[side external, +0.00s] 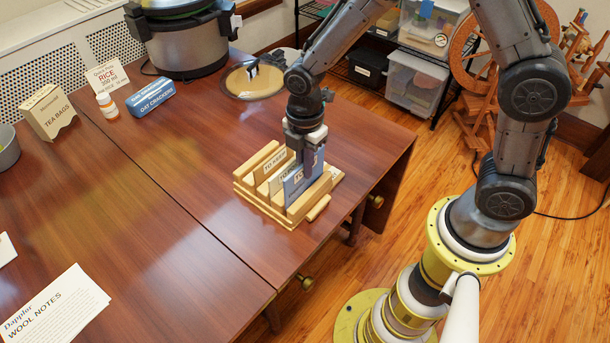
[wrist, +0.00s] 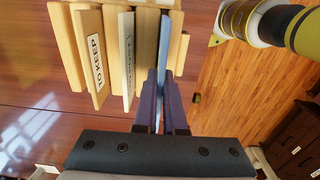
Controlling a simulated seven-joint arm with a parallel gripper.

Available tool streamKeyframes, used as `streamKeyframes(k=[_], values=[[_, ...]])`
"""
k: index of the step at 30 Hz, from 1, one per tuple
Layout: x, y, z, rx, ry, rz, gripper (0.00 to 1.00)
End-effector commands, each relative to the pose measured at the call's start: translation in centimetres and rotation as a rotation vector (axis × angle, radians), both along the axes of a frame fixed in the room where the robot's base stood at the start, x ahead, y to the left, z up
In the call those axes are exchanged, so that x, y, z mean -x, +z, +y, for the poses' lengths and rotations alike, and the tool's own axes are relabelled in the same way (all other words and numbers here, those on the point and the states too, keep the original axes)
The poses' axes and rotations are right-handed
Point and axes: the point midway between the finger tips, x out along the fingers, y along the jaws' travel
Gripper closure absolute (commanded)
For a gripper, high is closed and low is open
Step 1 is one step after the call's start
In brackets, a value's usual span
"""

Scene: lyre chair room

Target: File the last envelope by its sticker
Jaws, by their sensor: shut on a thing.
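The wooden rack (side external: 246,198) stands near the table's right edge, with upright dividers and slots. It fills the upper left of the wrist view (wrist: 60,45). My gripper (side external: 308,172) is over the rack's right part, pointing down. In the wrist view its purple fingers (wrist: 161,85) are shut on a thin blue envelope (wrist: 164,45). The envelope is upright, between dividers at the rack's right side. It also shows in the side view (side external: 292,190); its lower edge is hidden. A label reading "TO KEEP" (wrist: 97,65) is on one divider; a pale piece (wrist: 127,60) with unreadable print stands beside it. I see no sticker clearly.
A large cooker (side external: 185,45), blue cracker box (side external: 150,97), orange bottle (side external: 107,105) and tea box (side external: 47,112) are farther back. The table's middle is clear.

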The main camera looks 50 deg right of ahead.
Motion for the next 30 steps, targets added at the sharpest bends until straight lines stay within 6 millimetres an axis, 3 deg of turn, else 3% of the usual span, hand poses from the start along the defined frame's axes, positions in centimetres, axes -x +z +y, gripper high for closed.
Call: streamKeyframes(k=[7, 19, 24, 30], values=[[0.1, -3.1, 0.0, 0.001, 0.000, 0.003, 1.00], [0.1, -3.5, 0.0, 0.001, 0.000, 0.002, 1.00], [0.0, -3.5, 0.0, 0.000, 0.000, 0.001, 0.65], [0.0, -3.5, 0.0, 0.000, 0.000, 0.001, 0.62]])
